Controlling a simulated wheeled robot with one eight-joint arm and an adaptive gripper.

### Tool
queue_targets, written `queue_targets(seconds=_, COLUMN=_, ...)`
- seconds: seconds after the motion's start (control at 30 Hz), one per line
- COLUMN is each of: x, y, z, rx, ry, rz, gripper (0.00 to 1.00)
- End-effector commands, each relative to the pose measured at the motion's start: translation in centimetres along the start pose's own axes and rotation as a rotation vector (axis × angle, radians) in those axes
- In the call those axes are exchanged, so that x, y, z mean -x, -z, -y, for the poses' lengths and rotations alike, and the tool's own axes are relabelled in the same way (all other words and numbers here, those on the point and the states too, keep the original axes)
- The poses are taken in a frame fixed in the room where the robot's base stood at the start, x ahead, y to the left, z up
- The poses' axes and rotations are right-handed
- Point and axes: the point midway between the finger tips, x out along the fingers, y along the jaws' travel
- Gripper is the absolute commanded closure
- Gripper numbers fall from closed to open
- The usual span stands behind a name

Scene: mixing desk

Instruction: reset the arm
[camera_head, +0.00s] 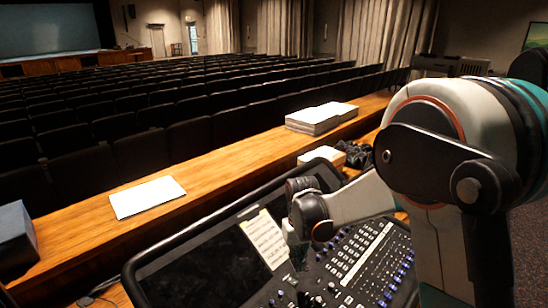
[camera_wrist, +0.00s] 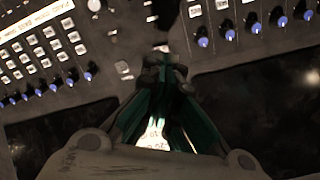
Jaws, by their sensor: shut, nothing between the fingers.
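My arm reaches in from the right in the head view, with its elbow high and its forearm angled down to the left over the mixing desk (camera_head: 345,270). My gripper (camera_head: 299,258) is low over the desk, beside a light printed sheet (camera_head: 265,239); in this view its fingertips are small and dark. In the wrist view my gripper (camera_wrist: 165,68) points at the panel, its fingers together and nothing between them. The desk's buttons and blue-tipped knobs (camera_wrist: 203,41) lie beyond it. I cannot tell whether the fingertips touch the panel.
A wooden ledge (camera_head: 90,232) runs behind the desk. Dark auditorium seats (camera_head: 140,155) fill the space beyond. The air above the desk's left side is clear.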

Motion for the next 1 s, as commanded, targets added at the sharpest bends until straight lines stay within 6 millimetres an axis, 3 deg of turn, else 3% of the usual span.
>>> queue_targets(seconds=0.5, x=8.3, y=-7.1, z=-3.0, rx=-0.082, ry=-0.016, rz=-0.189, gripper=1.00)
queue_targets(seconds=0.73, x=10.5, y=-11.3, z=-4.0, rx=-0.121, ry=-0.027, rz=-0.279, gripper=1.00)
queue_targets(seconds=1.0, x=11.7, y=-16.4, z=-4.8, rx=-0.164, ry=-0.042, rz=-0.383, gripper=1.00)
